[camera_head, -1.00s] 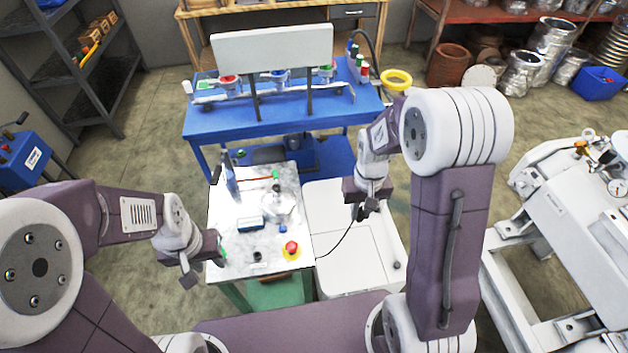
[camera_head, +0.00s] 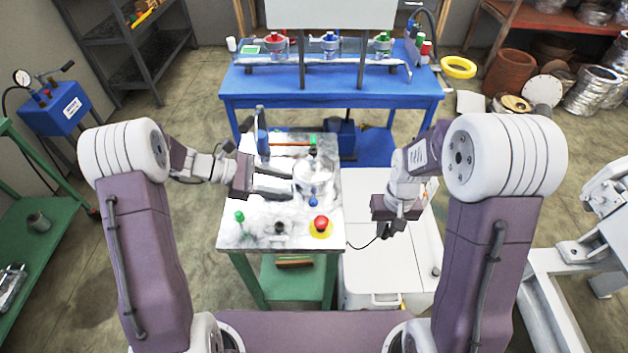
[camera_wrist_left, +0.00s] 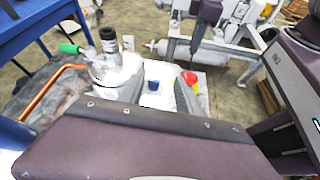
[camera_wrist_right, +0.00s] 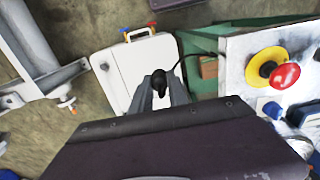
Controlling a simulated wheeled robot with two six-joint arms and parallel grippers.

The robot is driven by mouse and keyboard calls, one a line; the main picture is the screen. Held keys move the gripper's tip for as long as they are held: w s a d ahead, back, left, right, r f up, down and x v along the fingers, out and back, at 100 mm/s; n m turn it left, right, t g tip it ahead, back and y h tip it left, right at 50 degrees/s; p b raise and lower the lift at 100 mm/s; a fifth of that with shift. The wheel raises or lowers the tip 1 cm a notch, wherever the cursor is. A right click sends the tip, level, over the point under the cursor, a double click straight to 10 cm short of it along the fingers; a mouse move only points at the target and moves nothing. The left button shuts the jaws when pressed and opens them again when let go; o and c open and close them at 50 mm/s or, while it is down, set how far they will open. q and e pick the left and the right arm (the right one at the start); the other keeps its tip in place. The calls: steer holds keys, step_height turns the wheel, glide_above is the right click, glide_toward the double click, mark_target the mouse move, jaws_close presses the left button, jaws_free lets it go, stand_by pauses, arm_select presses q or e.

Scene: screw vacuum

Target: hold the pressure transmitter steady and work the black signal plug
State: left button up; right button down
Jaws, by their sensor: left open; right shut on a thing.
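The pressure transmitter (camera_head: 313,175) is a silver body with a dark top, standing on the pale worktable (camera_head: 238,232). It also shows in the left wrist view (camera_wrist_left: 107,65), left of the fingers. My left gripper (camera_head: 293,186) is open over the table, its fingers pointing right, close to the transmitter. I cannot tell whether they touch it. My right gripper (camera_head: 386,232) is shut on the black signal plug (camera_wrist_right: 159,82), over the white cabinet right of the table. The plug's black cable (camera_wrist_right: 196,56) runs towards the worktable.
A red emergency button on a yellow base (camera_head: 321,224) sits at the table's front right. A small blue part (camera_head: 313,202) lies before the transmitter. A green-topped part (camera_head: 240,217) stands front left. The white cabinet (camera_head: 385,275) has a clear top. A blue bench (camera_head: 330,87) stands behind.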

mark_target(309, 160)
arm_select(q)
steer(key=w+a+n+t+h+b, duration=0.1)
steer(key=w, duration=0.1)
steer(key=w+n+t+h, duration=0.1)
steer(key=w, duration=0.1)
steer(key=w+a+f+n+t+h+b, duration=0.1)
steer(key=w, duration=0.1)
steer(key=shift+w+a+b, duration=0.3)
steer(key=shift+a+b, duration=0.05)
arm_select(e)
step_height(309, 160, down, 5)
steer(key=shift+s+r, duration=0.1)
steer(key=shift+r, duration=0.05)
arm_select(q)
steer(key=shift+w+a+r+n+t, duration=0.1)
steer(key=shift+w+r+n+t, duration=0.1)
steer(key=shift+n+t, duration=0.1)
steer(key=shift+r, duration=0.1)
steer(key=b+x, duration=0.1)
steer(key=x, duration=0.9)
steer(key=shift+r, duration=0.1)
steer(key=shift+s, duration=0.1)
steer(key=c, duration=0.7)
steer(key=o, duration=1.4)
arm_select(e)
steer(key=shift+f, duration=0.55)
arm_select(q)
steer(key=shift+s+r, duration=0.1)
arm_select(e)
steer(key=shift+s, duration=0.15)
